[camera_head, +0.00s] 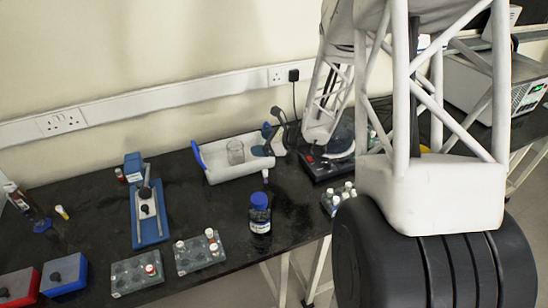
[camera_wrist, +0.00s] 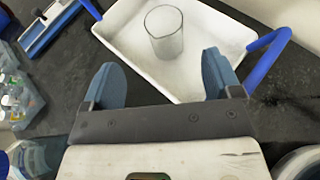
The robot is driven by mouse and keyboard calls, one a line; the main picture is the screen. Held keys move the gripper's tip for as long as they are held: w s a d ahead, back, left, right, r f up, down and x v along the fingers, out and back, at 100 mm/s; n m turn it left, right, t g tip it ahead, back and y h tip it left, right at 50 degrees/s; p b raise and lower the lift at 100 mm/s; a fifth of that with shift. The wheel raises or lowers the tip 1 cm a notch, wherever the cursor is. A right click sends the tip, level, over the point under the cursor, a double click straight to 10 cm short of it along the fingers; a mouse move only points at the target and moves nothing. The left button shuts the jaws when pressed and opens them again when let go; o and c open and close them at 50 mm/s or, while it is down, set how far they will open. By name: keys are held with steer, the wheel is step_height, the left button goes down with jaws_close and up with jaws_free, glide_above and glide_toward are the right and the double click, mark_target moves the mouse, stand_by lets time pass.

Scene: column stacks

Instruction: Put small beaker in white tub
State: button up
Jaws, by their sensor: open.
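The small beaker (camera_head: 236,152) is clear glass and stands upright inside the white tub (camera_head: 232,174), towards its back in the head view. In the wrist view the beaker (camera_wrist: 165,40) is in the upper middle, on the floor of the white tub (camera_wrist: 215,30), which has blue handles. My gripper (camera_wrist: 160,72) is open and empty, its two blue fingers apart. The fingertips point towards the beaker but are clear of it. In the head view my gripper (camera_head: 265,141) is at the tub's right end, just right of the beaker.
A blue-capped bottle (camera_head: 260,214) stands in front of the tub. A blue stand (camera_head: 148,210) is to its left, with vial racks (camera_head: 200,253) nearer the front. A black device (camera_head: 325,166) lies to the right. Bare bench shows between the tub and the blue stand.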

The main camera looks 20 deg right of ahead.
steer(key=s+a+r+n+g+h, duration=0.1)
steer(key=s+a+r+n+g, duration=0.3)
steer(key=s+a+r+n, duration=0.4)
steer(key=s+a+r+n+g, duration=0.3)
steer(key=s+a+r+n, duration=0.15)
steer(key=s+n, duration=0.4)
steer(key=s+d+r+n+h, duration=0.2)
steer(key=s+r+n+h, duration=0.2)
steer(key=s, duration=0.5)
steer(key=s+d+r+n+h, duration=0.1)
steer(key=s+r+n+h, duration=0.3)
steer(key=s, duration=0.6)
steer(key=shift+s+d+r+n+h, duration=0.2)
steer(key=shift+d+r+n+h, duration=0.15)
steer(key=shift+n, duration=0.7)
